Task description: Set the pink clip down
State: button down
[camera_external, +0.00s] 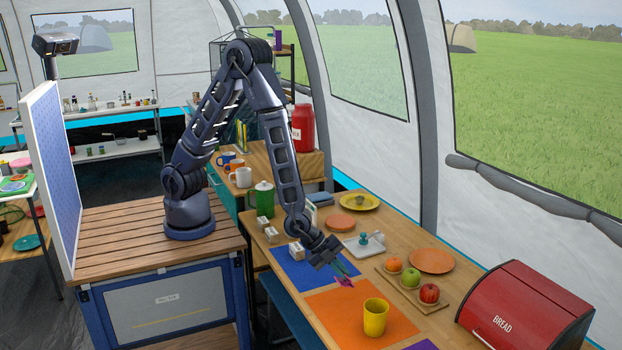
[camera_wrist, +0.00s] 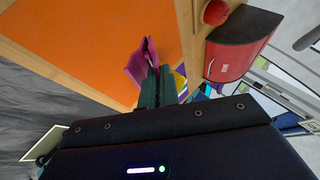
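The pink clip (camera_external: 345,281) is at the tips of my gripper (camera_external: 340,270), near the back edge of the orange mat (camera_external: 345,318). In the wrist view the pink clip (camera_wrist: 139,66) sits between the ends of the teal fingers (camera_wrist: 158,84), which are close together on it. The orange mat (camera_wrist: 90,40) shows behind the clip there. I cannot tell exactly how far the clip is above the table. Part of the clip is hidden by the fingers.
A yellow cup (camera_external: 375,318) stands on the orange mat, right of the clip. A blue mat (camera_external: 298,268) lies beside it. A board with fruit (camera_external: 448,296), a white tray (camera_external: 376,247) and a red bread box (camera_external: 525,312) are to the right. The orange mat's left part is clear.

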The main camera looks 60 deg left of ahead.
jog(key=shift+w+d+f+g, duration=0.1)
jog(key=shift+w+f+g, duration=0.15)
jog(key=shift+f+g, duration=0.3)
jog(key=shift+w+d+f+g, duration=0.1)
jog(key=shift+w+f+g, duration=0.2)
jog(key=shift+g, duration=0.45)
jog(key=shift+f+g, duration=0.2)
jog(key=shift+g, duration=0.1)
jog(key=shift+w+f+m+g, duration=0.1)
jog(key=shift+f+m+g, duration=0.15)
jog(key=shift+g, duration=0.45)
jog(key=shift+w+f+g+y, duration=0.15)
jog(key=shift+g+y, duration=0.25)
jog(key=shift+g, duration=0.5)
jog(key=shift+w+a+r+m+g+y, duration=0.15)
jog(key=shift+w+m+g, duration=0.1)
jog(key=shift+g, duration=0.25)
jog(key=shift+w+a+r+m+g+y, duration=0.15)
jog(key=shift+w+g, duration=0.1)
jog(key=shift+g, duration=0.25)
jog(key=shift+w+a+f+g+y, duration=0.2)
jog(key=shift+f+g, duration=0.2)
jog(key=shift+f, duration=0.5)
jog(key=shift+w+a+f+g+y, duration=0.1)
jog(key=shift+w+a+f+g, duration=0.25)
jog(key=shift+f, duration=0.6)
jog(key=shift+w+a+f+g+y, duration=0.1)
jog(key=shift+f+g, duration=0.35)
jog(key=shift+f, duration=0.45)
jog(key=shift+f, duration=0.55)
